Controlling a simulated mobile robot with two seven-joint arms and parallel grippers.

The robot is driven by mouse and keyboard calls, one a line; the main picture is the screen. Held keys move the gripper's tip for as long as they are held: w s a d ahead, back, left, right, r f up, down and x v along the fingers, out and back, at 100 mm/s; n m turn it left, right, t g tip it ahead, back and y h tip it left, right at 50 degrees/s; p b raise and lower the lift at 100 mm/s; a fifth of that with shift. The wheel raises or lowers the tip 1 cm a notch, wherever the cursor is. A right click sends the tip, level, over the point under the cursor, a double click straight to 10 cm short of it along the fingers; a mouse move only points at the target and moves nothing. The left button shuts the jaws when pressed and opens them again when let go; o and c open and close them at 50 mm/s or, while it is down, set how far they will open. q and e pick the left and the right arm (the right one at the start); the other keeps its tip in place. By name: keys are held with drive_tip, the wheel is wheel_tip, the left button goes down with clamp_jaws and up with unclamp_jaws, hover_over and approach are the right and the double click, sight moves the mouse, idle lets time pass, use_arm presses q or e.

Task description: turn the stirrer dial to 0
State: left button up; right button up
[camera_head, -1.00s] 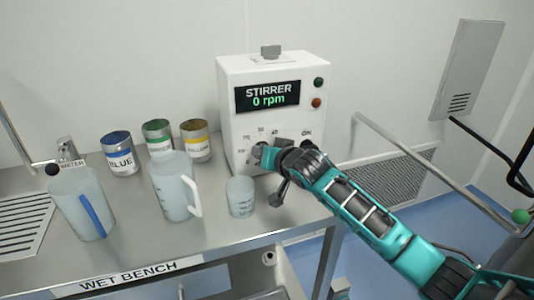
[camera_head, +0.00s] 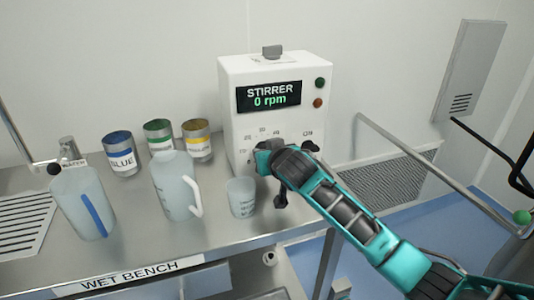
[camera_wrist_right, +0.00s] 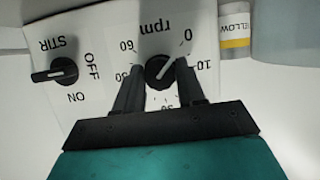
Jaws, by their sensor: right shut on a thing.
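The stirrer (camera_head: 285,125) is a white box at the back of the bench, and its display reads "0 rpm". The black stirrer dial (camera_wrist_right: 158,72) is on its front, inside an rpm scale. The white mark on the dial points up and right in the right wrist view, roughly toward the printed 0 (camera_wrist_right: 188,35). My right gripper (camera_wrist_right: 160,78) is shut on the dial, one finger on each side. In the head view my right gripper (camera_head: 262,157) covers the dial. My left gripper is not in view.
A black STIR switch (camera_wrist_right: 62,72) marked ON and OFF sits beside the dial. A small beaker (camera_head: 241,198), a jug (camera_head: 176,185) and another jug (camera_head: 82,203) stand on the bench. Blue (camera_head: 121,154), green and yellow (camera_head: 197,140) cans stand behind.

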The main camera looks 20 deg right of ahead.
drive_tip(key=o, duration=1)
drive_tip(key=shift+o, duration=0.2)
drive_tip(key=v, duration=1.3)
drive_tip(key=shift+w, duration=0.1)
drive_tip(key=s+d+f+n+g, duration=0.1)
drive_tip(key=s+f+g, duration=0.2)
drive_tip(key=s+f, duration=0.5)
drive_tip(key=s+f+g, duration=0.4)
drive_tip(key=s+f, duration=0.1)
drive_tip(key=s, duration=0.6)
drive_tip(key=s+d+f+n+g, duration=0.1)
drive_tip(key=s+f+g, duration=0.2)
drive_tip(key=s+f, duration=0.5)
drive_tip(key=w+a+f+t+y, duration=0.1)
drive_tip(key=w+a+f+t, duration=0.2)
drive_tip(key=w+f+t, duration=0.3)
drive_tip(key=shift+t+y, duration=0.3)
drive_tip(key=shift+t, duration=0.3)
